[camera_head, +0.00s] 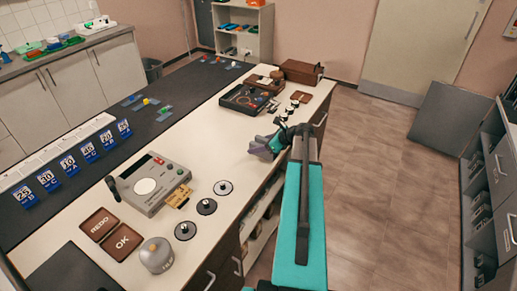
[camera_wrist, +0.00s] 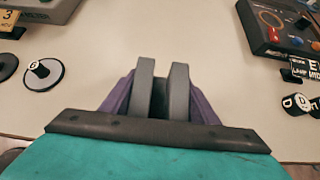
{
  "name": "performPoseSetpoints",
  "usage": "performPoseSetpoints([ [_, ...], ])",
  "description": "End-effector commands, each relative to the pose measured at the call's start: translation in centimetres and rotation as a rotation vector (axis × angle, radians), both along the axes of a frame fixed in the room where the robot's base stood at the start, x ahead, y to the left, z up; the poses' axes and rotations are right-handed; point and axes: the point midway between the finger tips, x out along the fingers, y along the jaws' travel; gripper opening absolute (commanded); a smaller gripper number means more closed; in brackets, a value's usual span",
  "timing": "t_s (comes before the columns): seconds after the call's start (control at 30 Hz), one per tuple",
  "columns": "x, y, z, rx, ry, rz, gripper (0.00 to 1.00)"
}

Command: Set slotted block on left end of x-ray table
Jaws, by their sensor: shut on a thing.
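My gripper (camera_head: 266,143) is over the front edge of the long cream counter (camera_head: 225,150). In the wrist view my gripper (camera_wrist: 160,90) has its two grey fingers close together, with a narrow dark thing (camera_wrist: 159,103) between them. Most of that thing is hidden, so I cannot tell whether it is the slotted block. I make out no slotted block elsewhere. A long dark top (camera_head: 95,145) runs along the counter's far side; I cannot tell whether it is the x-ray table. Its left end carries several blue numbered cards (camera_head: 87,150).
A grey meter box (camera_head: 152,185), round black-and-white discs (camera_head: 206,207), a grey knobbed weight (camera_head: 156,255) and brown REDO and OK plates (camera_head: 110,233) stand on the counter's near left.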

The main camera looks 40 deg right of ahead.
Motion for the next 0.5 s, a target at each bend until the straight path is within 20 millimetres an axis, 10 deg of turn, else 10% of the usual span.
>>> performPoseSetpoints([
  [0.5,-4.9,3.8,0.6,0.0,-0.003,-0.002,0.06],
])
